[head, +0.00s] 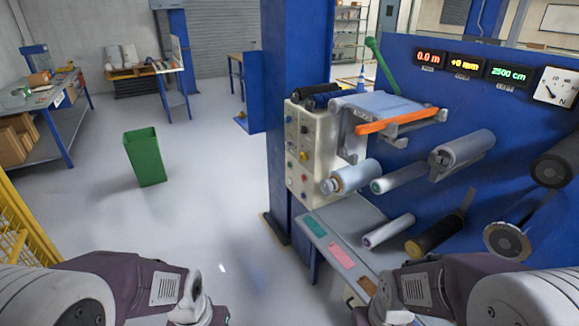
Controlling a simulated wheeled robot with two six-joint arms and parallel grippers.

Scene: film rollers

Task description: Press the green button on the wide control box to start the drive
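A cream control box (309,141) is mounted on the blue pillar's right side, in the middle of the head view. Its face carries several small round knobs and buttons, blue, yellow, red and possibly green; they are too small to tell apart surely. No second control box shows clearly. Both my arms come in at the bottom corners, well below and apart from the box. Their wrist ends run to the lower edge, and the gripper fingers are out of the picture.
A blue pillar (287,60) and blue machine panel (500,115) with several rollers stand at right. An orange bar (401,121) and green lever (381,64) stick out. A grey ledge (350,213) lies below. A green bin (145,158) stands on open floor at left, near a yellow railing (22,225).

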